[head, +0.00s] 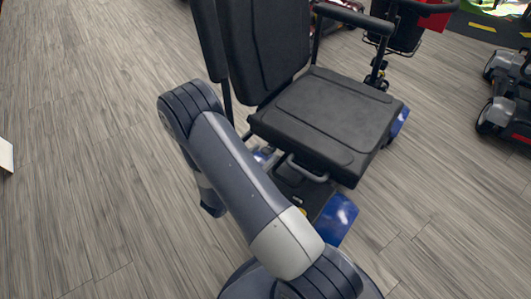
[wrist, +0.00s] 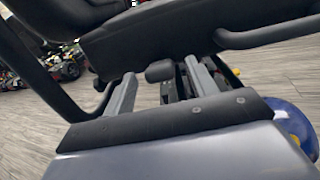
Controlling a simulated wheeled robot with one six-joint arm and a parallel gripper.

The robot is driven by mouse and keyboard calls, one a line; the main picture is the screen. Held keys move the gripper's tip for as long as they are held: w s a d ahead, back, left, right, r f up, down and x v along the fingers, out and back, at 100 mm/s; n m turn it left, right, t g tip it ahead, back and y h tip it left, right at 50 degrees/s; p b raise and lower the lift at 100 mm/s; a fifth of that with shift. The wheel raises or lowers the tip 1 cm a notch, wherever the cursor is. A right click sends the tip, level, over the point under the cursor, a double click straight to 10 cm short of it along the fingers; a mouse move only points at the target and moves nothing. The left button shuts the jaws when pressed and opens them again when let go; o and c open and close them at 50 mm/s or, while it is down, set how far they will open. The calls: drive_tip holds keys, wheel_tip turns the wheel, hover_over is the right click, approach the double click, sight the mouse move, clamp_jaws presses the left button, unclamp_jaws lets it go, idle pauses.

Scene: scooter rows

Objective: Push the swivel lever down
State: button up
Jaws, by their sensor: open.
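The scooter seat (head: 325,115) is black and padded; its underside (wrist: 160,35) fills the top of the wrist view. A short lever with a dark, rounded end (wrist: 159,70), apparently the swivel lever, shows beneath it. My gripper (wrist: 161,69) is open, its two grey fingers pointing under the seat. The lever end appears between the fingertips in the picture; I cannot tell whether they touch. In the head view my arm hides the gripper and this lever.
A curved grey bar (head: 307,170) sticks out below the seat edge. Blue bodywork (head: 336,220) lies below it. A backrest (head: 265,45) and armrest (head: 355,18) rise above. Another scooter (head: 508,100) stands at right. The floor at left is clear.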

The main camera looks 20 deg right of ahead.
drive_tip(key=shift+x, duration=1.05)
drive_tip(key=shift+c, duration=0.4)
clamp_jaws()
